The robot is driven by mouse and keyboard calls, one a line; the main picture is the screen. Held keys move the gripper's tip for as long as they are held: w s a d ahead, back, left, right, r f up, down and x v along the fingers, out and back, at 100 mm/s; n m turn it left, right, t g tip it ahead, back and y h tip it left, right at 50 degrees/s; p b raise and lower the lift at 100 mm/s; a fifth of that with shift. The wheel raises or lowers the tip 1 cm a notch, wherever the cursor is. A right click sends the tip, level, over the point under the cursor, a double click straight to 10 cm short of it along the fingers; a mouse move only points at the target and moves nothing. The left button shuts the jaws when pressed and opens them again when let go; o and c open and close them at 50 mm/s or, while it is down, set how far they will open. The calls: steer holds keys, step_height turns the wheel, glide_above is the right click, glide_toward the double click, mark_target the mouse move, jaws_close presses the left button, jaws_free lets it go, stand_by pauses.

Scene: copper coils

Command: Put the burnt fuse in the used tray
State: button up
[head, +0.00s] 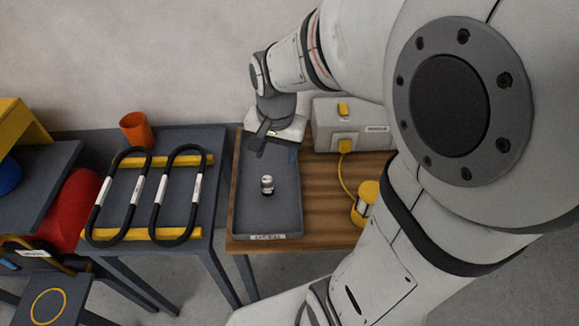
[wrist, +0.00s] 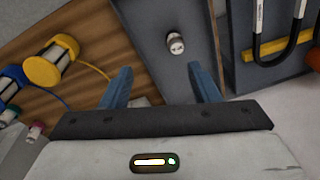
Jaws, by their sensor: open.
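A small pale cylinder with dark marks, likely the burnt fuse (head: 267,185), is inside the grey tray (head: 284,217), near its middle. The tray lies on a wooden table, with a small label on its front edge that I cannot read. In the wrist view the fuse (wrist: 176,43) is beyond the fingertips, apart from them, on the grey tray floor (wrist: 160,15). My gripper (head: 261,139) is over the far end of the tray. In the wrist view its blue fingers (wrist: 162,86) are spread wide with nothing between them.
Left of the tray, a dark table carries two black loops with white labels (head: 173,200) on yellow bars and an orange cup (head: 136,130). A grey box with a yellow switch (head: 345,126) and a yellow-capped spool (head: 364,203) are to the right, joined by a yellow cable.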

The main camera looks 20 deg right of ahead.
steer(key=s+r+n+t, duration=0.1)
steer(key=s+r+n, duration=0.3)
steer(key=s+n, duration=0.3)
steer(key=shift+s+d+t, duration=0.25)
steer(key=shift+s+t, duration=0.05)
steer(key=shift+s, duration=0.9)
stand_by(0.4)
